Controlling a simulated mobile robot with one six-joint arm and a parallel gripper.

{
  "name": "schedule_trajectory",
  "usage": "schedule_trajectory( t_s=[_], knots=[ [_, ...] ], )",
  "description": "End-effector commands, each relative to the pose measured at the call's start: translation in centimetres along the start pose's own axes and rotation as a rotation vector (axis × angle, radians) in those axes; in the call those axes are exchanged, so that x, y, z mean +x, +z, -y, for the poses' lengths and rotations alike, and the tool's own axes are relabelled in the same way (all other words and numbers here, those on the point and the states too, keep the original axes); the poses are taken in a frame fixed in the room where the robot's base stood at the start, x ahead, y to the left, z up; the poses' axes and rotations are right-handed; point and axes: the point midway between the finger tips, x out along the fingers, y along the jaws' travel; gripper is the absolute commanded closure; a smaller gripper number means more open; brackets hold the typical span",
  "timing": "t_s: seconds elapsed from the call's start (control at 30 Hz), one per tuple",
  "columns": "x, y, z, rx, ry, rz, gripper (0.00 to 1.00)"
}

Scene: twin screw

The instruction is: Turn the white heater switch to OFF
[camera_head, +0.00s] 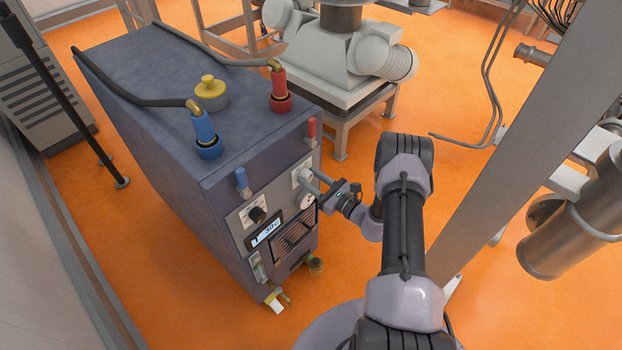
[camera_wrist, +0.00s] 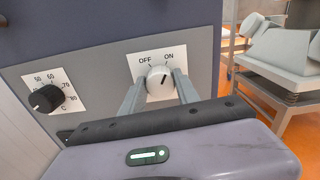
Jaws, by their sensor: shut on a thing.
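The white heater switch (camera_wrist: 159,82) is a round knob on a white plate marked OFF at left and ON at right, in the wrist view. Its dark pointer line leans up and to the right, toward ON. My gripper (camera_wrist: 158,88) has one finger on each side of the knob and is shut on it. In the head view my gripper (camera_head: 318,183) reaches the front panel of the dark blue heater unit (camera_head: 170,125) from the right. The knob is mostly hidden there by the fingers.
A black temperature dial (camera_wrist: 45,98) sits left of the switch. In the head view, a display (camera_head: 268,232) and a dark grille (camera_head: 293,240) lie below. Blue (camera_head: 205,130) and red (camera_head: 279,90) hose fittings stand on top. Orange floor is free at front.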

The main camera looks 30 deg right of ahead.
Motion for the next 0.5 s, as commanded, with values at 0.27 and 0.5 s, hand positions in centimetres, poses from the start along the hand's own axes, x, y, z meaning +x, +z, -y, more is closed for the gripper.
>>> schedule_trajectory(
  t_s=[0.27, 0.5],
  knots=[
    [-0.02, -0.12, -0.06, -0.045, 0.001, -0.001, 1.00],
    [-0.02, -0.24, -0.10, -0.202, 0.001, -0.001, 1.00]
  ],
)
